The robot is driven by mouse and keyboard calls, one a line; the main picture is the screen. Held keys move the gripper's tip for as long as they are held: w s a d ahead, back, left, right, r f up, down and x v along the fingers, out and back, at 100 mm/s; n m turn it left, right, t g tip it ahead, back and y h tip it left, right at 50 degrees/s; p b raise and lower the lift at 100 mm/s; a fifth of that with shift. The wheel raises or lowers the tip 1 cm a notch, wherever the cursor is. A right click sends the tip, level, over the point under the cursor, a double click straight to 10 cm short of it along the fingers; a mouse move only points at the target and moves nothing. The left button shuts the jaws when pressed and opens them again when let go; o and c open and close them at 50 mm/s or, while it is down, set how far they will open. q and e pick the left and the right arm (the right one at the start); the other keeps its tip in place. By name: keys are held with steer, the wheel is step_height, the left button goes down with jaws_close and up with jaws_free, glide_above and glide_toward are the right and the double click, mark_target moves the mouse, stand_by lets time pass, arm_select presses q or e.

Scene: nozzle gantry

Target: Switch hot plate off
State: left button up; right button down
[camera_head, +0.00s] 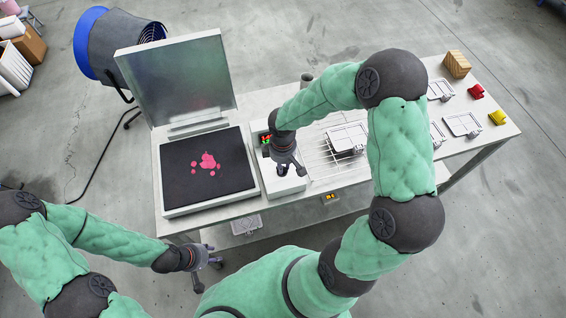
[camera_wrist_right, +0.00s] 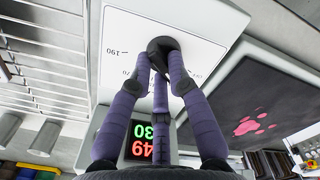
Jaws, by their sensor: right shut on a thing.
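The hot plate (camera_head: 235,178) is a black flat surface with a pink paw-shaped print, in a white frame on the table's left, with its lid (camera_head: 180,75) standing up behind. A white control box (camera_head: 292,187) is beside it; it has a display (camera_head: 265,141) with green and red digits. My right gripper (camera_head: 287,168) is over the box. In the right wrist view its fingers are closed around a black dial knob (camera_wrist_right: 163,44) on the white dial face (camera_wrist_right: 210,25); the pointer is mostly hidden. My left gripper (camera_head: 203,257) hangs in front of the table; its fingers are too small to judge.
A wire rack (camera_head: 318,150) with a small tray (camera_head: 347,136) is right of the box. More trays, a wooden block (camera_head: 457,64), a red item (camera_head: 476,91) and a yellow item (camera_head: 497,117) are further right. A blue-grey fan (camera_head: 120,42) stands behind the lid.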

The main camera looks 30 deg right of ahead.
steer(key=shift+w+n+p, duration=0.15)
steer(key=shift+n+p, duration=0.4)
steer(key=shift+n, duration=0.95)
steer(key=c, duration=1.2)
jaws_free()
steer(key=shift+o, duration=0.2)
step_height(320, 180, up, 12)
